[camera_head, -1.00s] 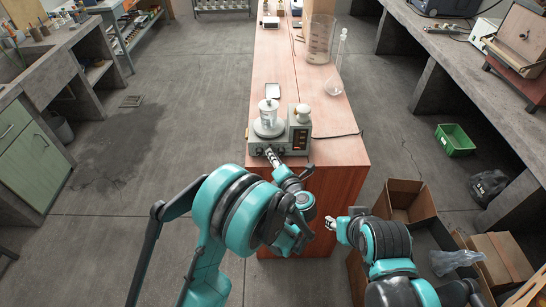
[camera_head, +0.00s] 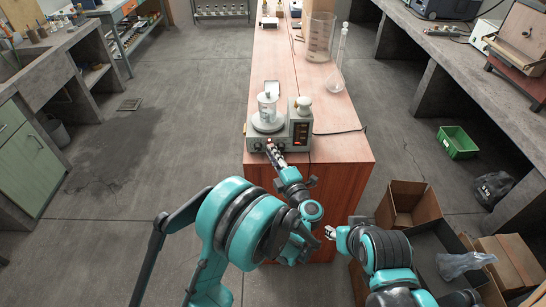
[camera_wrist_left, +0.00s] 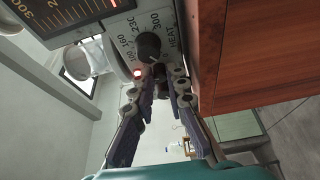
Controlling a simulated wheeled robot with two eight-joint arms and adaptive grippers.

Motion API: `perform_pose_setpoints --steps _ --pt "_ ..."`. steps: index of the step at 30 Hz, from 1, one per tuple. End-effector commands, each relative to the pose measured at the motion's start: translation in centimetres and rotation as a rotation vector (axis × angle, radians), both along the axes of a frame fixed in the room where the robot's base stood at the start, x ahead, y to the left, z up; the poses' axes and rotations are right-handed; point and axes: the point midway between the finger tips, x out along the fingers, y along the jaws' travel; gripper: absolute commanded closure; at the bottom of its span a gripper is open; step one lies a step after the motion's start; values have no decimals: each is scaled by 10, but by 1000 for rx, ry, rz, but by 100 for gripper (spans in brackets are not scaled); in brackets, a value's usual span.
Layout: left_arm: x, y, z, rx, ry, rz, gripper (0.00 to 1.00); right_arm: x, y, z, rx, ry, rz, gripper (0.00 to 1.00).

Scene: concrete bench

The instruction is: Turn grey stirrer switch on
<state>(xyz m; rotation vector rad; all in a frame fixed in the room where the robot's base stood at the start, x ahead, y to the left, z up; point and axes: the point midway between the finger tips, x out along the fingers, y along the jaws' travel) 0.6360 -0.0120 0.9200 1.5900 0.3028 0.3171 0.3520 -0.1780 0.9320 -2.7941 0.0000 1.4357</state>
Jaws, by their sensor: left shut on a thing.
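The grey stirrer (camera_head: 284,146) stands on the near end of the wooden bench, with a glass beaker (camera_head: 266,106) on its round plate. Its front panel shows a lit display (camera_head: 299,132). In the left wrist view its black heat knob (camera_wrist_left: 148,46) and a glowing red lamp (camera_wrist_left: 138,73) show close up. My left gripper (camera_head: 271,148) is at the panel's front, its fingers closed on a small dark switch beside the heat knob. The fingertips (camera_wrist_left: 161,77) mostly hide that switch, so its position is unclear. My right gripper (camera_head: 331,232) is away from the stirrer; its jaw opening is too small to read.
A large glass beaker (camera_head: 319,38) and a flask (camera_head: 336,80) stand farther back on the bench. A cable runs right from the stirrer. Open cardboard boxes (camera_head: 408,205) and a green crate (camera_head: 456,141) are on the floor at right.

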Motion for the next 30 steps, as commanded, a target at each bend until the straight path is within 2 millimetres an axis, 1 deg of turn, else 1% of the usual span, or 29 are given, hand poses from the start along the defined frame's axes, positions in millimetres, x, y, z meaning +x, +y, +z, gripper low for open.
perform_pose_setpoints --steps 9,21,22,24,30 --pt "1 0 0 79 0 0 100 0 0 -3 0 0 0 60" --pt "1 0 0 86 0 0 100 0 0 -3 0 0 0 60" --pt "1 0 0 86 0 0 81 0 0 -3 0 0 0 60" --pt "1 0 0 86 0 0 65 0 0 -3 0 0 0 60" --pt "0 0 0 84 0 0 65 0 0 -3 0 0 0 60"
